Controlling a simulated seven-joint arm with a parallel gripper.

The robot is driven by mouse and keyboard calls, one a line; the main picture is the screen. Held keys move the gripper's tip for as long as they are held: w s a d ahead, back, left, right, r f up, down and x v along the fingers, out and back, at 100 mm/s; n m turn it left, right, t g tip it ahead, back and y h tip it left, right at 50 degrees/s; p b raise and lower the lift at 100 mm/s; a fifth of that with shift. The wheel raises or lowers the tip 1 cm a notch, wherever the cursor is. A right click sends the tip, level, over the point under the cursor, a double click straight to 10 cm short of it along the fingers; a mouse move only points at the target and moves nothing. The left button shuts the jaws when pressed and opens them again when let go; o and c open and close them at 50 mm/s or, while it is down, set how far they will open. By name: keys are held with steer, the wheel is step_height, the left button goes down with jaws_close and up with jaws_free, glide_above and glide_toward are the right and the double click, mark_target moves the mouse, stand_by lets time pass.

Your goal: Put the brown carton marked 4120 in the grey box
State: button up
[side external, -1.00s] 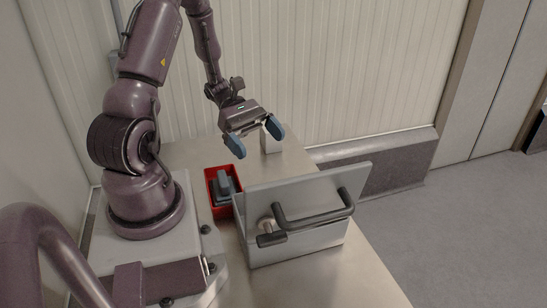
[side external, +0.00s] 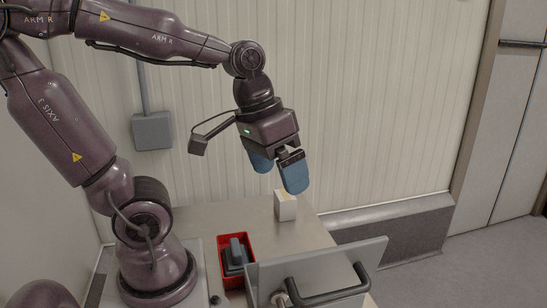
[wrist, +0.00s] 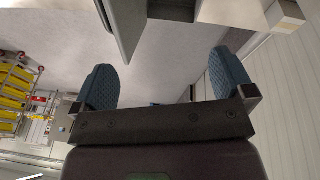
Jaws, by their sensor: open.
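A small pale carton (side external: 285,208) stands upright on the metal table, near its far edge. I see no brown colour and can read no number on it. A pale block, likely the same carton, shows at the top right of the wrist view (wrist: 286,16). My gripper (side external: 279,174) is open and empty, fingers pointing down, and appears above the carton in the side view. Both blue fingers stand wide apart in the wrist view (wrist: 165,80). A grey metal box (side external: 318,272) with a dark handle is at the lower right of the side view; its inside is hidden.
A red bin (side external: 222,262) holding dark grey items stands left of the grey box. A ribbed wall (side external: 380,110) rises behind the table. Bare table (side external: 235,216) lies between the bin and the carton.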

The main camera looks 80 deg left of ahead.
steer(key=r+m+t, duration=0.1)
steer(key=s+d+r+m+t, duration=0.1)
steer(key=m, duration=0.1)
steer(key=shift+d+r+t+y, duration=0.25)
steer(key=shift+r+t+y, duration=0.05)
steer(key=shift+y, duration=0.1)
stand_by(0.9)
